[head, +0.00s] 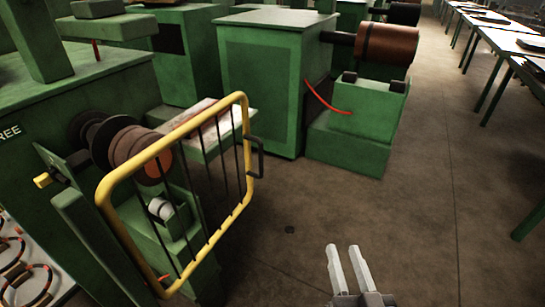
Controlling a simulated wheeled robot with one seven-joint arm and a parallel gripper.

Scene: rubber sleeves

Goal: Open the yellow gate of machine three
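The yellow gate (242,142) stands upright at the left, a tubular frame with thin black bars. It is in front of the brown rollers of a green machine (28,165) whose label reads "REE", the rest cut off. A black handle (259,158) sits on the gate's right edge. I cannot tell for certain whether the gate is latched. My gripper (345,250) is at the bottom, right of the gate and nearer to me. Its two pale fingers are apart with nothing between them. It is clear of the gate and handle.
Another green machine (275,85) with a brown roller (386,44) and a red curved piece stands behind. Long tables (508,42) line the right side. The concrete floor (420,215) between is clear. Ring-shaped items (28,270) hang or lie at the lower left.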

